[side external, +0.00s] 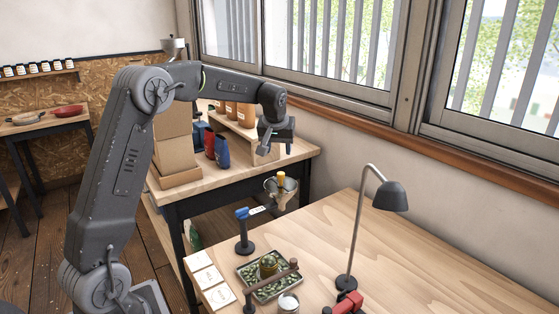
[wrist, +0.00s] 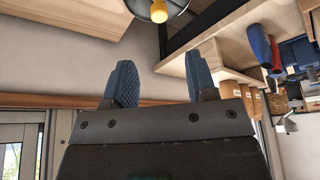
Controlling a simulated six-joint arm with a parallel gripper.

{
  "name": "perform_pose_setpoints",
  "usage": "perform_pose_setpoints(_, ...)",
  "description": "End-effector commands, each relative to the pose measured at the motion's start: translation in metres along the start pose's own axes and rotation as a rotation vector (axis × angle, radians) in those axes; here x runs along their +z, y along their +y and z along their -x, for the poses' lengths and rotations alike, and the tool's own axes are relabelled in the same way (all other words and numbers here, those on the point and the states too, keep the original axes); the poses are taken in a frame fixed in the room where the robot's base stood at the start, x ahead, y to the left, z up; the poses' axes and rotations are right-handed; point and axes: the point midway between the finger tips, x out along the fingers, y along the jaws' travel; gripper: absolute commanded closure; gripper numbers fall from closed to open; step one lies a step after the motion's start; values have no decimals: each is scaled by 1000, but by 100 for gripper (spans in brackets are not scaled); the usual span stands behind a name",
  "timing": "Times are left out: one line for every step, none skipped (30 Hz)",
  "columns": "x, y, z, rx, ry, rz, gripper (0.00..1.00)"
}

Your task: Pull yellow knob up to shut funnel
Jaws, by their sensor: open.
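The yellow knob (side external: 281,178) stands at the mouth of the metal funnel (side external: 282,198). The funnel is held out on an arm from a dark stand (side external: 244,232) with a blue top, on the front table. My gripper (side external: 276,147) is open and empty above the funnel, apart from the knob. In the wrist view the knob (wrist: 160,12) shows at the top edge, beyond my open fingers (wrist: 161,78). Only part of the funnel (wrist: 141,8) shows there, cut off by the frame.
A desk lamp (side external: 390,196) rises to the right. Cardboard boxes (side external: 174,145) and bags (side external: 222,151) crowd the back table. The front table's right side is clear.

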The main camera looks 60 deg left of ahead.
Motion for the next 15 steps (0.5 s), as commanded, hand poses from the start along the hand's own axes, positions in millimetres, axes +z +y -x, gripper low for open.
perform_pose_setpoints(0, 0, 9, 1, 2, -1, 48)
perform_pose_setpoints(0, 0, 13, 1, 2, -1, 48)
perform_pose_setpoints(0, 0, 18, 1, 2, -1, 48)
perform_pose_setpoints(0, 0, 21, 1, 1, 0, 48)
perform_pose_setpoints(0, 0, 24, 1, 1, -1, 48)
perform_pose_setpoints(0, 0, 26, 1, 1, -1, 48)
perform_pose_setpoints(0, 0, 28, 0, 0, 0, 48)
perform_pose_setpoints(0, 0, 29, 0, 0, 0, 48)
perform_pose_setpoints(0, 0, 30, 0, -1, 0, 48)
perform_pose_setpoints(0, 0, 31, 0, -1, 0, 48)
perform_pose_setpoints(0, 0, 31, 0, -1, 0, 48)
perform_pose_setpoints(0, 0, 31, 0, -1, 0, 48)
perform_pose_setpoints(0, 0, 31, 0, -1, 0, 48)
perform_pose_setpoints(0, 0, 31, 0, -1, 0, 48)
perform_pose_setpoints(0, 0, 31, 0, -1, 0, 48)
